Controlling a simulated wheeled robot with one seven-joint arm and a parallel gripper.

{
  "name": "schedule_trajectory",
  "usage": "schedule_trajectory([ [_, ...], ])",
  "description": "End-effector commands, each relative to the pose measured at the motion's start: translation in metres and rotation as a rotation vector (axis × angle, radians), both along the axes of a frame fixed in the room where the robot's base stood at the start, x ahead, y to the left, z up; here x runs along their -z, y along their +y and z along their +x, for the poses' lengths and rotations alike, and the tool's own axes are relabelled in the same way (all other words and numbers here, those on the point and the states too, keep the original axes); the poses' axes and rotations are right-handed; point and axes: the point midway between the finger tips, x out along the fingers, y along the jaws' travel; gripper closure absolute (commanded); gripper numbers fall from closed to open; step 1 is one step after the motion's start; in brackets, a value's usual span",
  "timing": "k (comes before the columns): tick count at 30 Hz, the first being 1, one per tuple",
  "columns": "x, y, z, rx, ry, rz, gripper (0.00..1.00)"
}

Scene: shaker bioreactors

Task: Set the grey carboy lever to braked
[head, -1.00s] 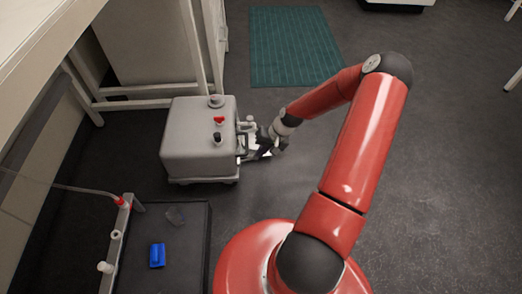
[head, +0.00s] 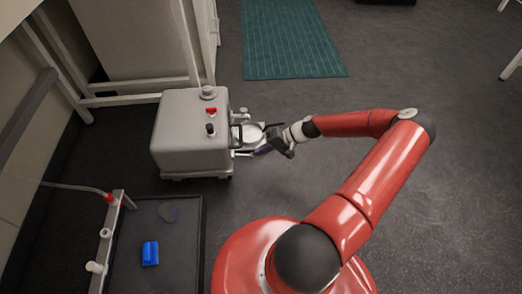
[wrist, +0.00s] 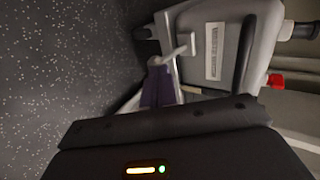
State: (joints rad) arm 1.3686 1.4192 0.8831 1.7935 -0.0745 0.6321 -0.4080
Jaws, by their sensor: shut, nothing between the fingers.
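The grey carboy (head: 190,135) is a boxy container standing on the floor left of centre in the head view. Its labelled side (wrist: 213,50) fills the upper right of the wrist view. A pale grey lever (wrist: 172,53) sticks out from that side, close to my gripper's fingertips. My gripper (head: 264,149) is just right of the carboy, low beside its fittings. In the wrist view my gripper (wrist: 158,88) is shut, with its purple-grey fingers together and empty. I cannot tell if the fingertips touch the lever. The lever is too small to read in the head view.
A dark tray (head: 187,268) with a blue object (head: 150,253) lies at front left. A bench frame (head: 137,101) stands behind. The floor to the right is clear; a green mat (head: 285,40) lies farther back.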

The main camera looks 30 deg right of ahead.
Motion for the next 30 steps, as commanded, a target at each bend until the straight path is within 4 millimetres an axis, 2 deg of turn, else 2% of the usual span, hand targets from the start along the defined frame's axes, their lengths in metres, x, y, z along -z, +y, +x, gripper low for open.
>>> schedule_trajectory([
  [16, -0.017, 0.0, 0.0, -0.001, 0.002, -0.005, 1.0],
  [30, -0.02, 0.0, 0.001, -0.001, 0.002, -0.005, 1.0],
])
